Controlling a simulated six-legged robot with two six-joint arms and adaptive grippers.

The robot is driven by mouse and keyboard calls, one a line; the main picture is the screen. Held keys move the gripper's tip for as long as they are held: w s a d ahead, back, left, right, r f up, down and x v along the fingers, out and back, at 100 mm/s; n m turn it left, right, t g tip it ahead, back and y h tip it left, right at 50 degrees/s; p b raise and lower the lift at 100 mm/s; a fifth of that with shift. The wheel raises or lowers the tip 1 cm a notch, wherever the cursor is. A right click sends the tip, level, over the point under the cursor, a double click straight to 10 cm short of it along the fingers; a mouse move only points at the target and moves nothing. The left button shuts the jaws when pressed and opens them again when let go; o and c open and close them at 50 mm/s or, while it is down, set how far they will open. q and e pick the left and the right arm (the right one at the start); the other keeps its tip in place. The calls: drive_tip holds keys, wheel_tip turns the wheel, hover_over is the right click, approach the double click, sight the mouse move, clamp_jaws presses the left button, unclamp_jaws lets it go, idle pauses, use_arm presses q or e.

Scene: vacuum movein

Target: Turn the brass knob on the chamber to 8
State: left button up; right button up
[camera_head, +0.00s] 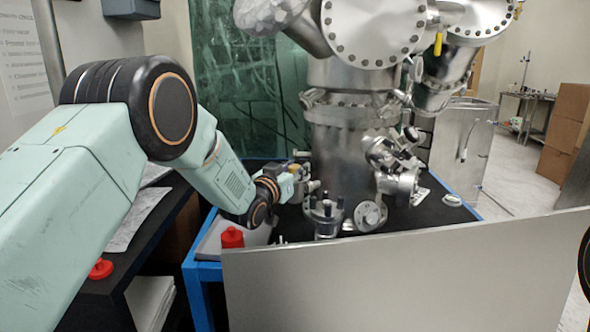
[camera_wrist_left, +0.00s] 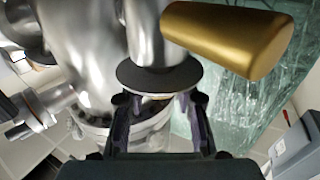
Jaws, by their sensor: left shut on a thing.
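The steel chamber (camera_head: 343,150) stands upright in the middle of the head view. The brass knob (camera_wrist_left: 228,38) shows large at the top right of the left wrist view, as a gold bar slanting down to the right beside a steel cylinder. A dark round disc (camera_wrist_left: 158,78) sits below the cylinder. My left gripper (camera_head: 297,187) reaches the chamber's left side. In the left wrist view its two fingers (camera_wrist_left: 159,108) stand either side of the disc's lower edge, shut on the knob assembly. The exact contact is hidden, and I cannot read any number. My right gripper is not in view.
A blue-framed table (camera_head: 205,275) with a dark top bears the chamber. A pale panel (camera_head: 410,285) stands across its front. A red cap (camera_head: 232,238) is near the left corner. Flanges and fittings (camera_head: 395,180) crowd the chamber's right side. Cardboard boxes (camera_head: 566,130) are far right.

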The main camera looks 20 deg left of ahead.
use_arm(q)
clamp_jaws()
drive_tip(key=shift+r+m+h, duration=0.1)
drive_tip(key=shift+m+h, duration=0.2)
drive_tip(key=shift+h, duration=0.1)
drive_tip(key=shift+m+g+h+p, duration=0.3)
drive_tip(key=shift+m+h+p, duration=0.1)
drive_tip(key=shift+h, duration=0.2)
drive_tip(key=o, duration=0.9)
unclamp_jaws()
